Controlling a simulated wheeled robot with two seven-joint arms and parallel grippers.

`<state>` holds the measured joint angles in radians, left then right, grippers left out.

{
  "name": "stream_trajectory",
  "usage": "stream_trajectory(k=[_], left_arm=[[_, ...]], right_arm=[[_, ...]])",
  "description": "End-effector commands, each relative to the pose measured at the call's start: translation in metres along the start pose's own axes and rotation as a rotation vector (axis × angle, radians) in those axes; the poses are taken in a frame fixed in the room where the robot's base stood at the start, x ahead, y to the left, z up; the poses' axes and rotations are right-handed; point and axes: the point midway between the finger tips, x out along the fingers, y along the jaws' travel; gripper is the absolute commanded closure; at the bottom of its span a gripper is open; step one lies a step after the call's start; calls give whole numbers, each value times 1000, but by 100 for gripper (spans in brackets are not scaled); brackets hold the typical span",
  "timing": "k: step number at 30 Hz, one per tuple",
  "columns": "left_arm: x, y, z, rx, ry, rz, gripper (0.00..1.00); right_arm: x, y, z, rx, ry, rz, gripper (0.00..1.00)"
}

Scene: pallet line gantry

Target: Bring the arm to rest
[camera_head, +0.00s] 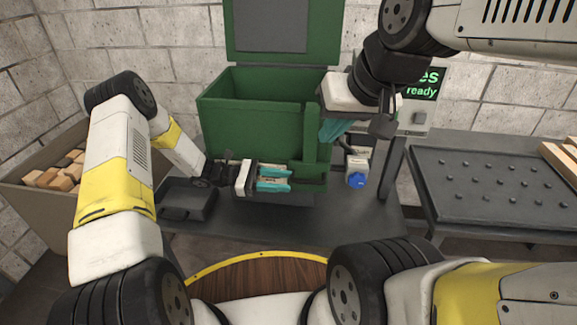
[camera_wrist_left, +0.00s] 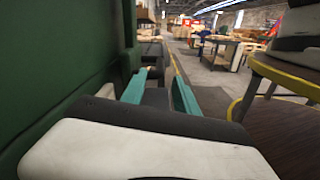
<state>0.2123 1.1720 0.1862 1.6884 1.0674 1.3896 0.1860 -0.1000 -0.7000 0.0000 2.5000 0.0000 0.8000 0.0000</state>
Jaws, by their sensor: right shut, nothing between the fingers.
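My left gripper (camera_head: 284,179) is in front of the lower part of the green box, its teal fingers pointing right. In the left wrist view the two teal fingers (camera_wrist_left: 160,88) stand apart, with no held object visible between them. My right gripper (camera_head: 331,131) hangs at the box's front right side, below the dark wrist of my right arm. Its teal fingers are together and hold nothing. Part of the right gripper is hidden by its own wrist.
The green box (camera_head: 250,112) has its lid (camera_head: 272,58) raised. A dark tray (camera_head: 187,203) is on the bench (camera_head: 235,225). A blue-knobbed device (camera_head: 356,178) and a display (camera_head: 423,84) are right of the box. A studded table (camera_head: 485,185) is far right; a bin of wooden blocks (camera_head: 35,208) is left.

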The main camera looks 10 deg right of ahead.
Motion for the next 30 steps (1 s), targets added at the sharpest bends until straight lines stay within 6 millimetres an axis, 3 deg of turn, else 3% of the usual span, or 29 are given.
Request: stream_trajectory(k=[5,20,25,30], left_arm=[[-13,0,0,-1,1,1,64],[-14,0,4,11,12,-11,64],[-20,-4,33,89,102,-83,64],[-33,-18,86,249,288,-223,64]], right_arm=[[0,0,0,0,0,0,100],[0,0,0,0,0,0,100],[0,0,0,0,0,0,100],[0,0,0,0,0,0,100]])
